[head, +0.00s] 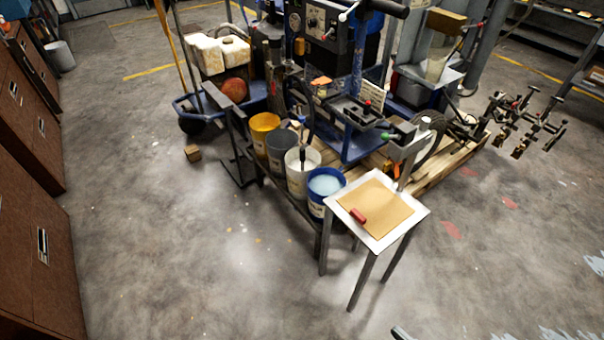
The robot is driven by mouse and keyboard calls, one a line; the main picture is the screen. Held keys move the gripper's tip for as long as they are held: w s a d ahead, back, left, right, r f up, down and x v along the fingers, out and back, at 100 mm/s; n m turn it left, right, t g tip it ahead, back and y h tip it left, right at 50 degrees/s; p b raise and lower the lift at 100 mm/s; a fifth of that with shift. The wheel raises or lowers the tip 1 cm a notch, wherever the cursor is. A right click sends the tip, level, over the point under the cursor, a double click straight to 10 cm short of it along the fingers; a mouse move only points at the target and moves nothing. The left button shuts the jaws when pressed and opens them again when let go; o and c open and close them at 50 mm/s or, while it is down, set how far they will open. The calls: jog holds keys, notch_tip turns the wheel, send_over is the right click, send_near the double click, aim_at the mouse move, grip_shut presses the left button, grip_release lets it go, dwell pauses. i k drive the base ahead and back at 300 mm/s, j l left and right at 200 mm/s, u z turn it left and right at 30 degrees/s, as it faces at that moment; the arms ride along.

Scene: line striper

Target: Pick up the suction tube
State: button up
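A dark hose, which looks like the suction tube (309,110), arches down from the blue and black striping machine (352,125). Its lower end is a thin dark pipe that goes into the white bucket (296,180). How deep it reaches inside is hidden by the bucket wall. My gripper cannot be made out in the head view. Only a small dark piece shows at the bottom edge, and I cannot tell what it is.
Yellow, grey and blue buckets (321,200) stand in a row with the white one on a low dark rack. A small table (413,214) with a brown sheet and a red object stands front right. Brown cabinets (30,250) line the left. The floor between is mostly clear.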

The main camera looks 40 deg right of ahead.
aim_at(303, 150)
jog(key=i+j, duration=0.3)
jog(key=i, duration=0.25)
jog(key=i+j+z, duration=0.1)
jog(key=i+j, duration=0.15)
jog(key=i, duration=0.25)
jog(key=i+j, duration=0.35)
jog(key=i, duration=0.2)
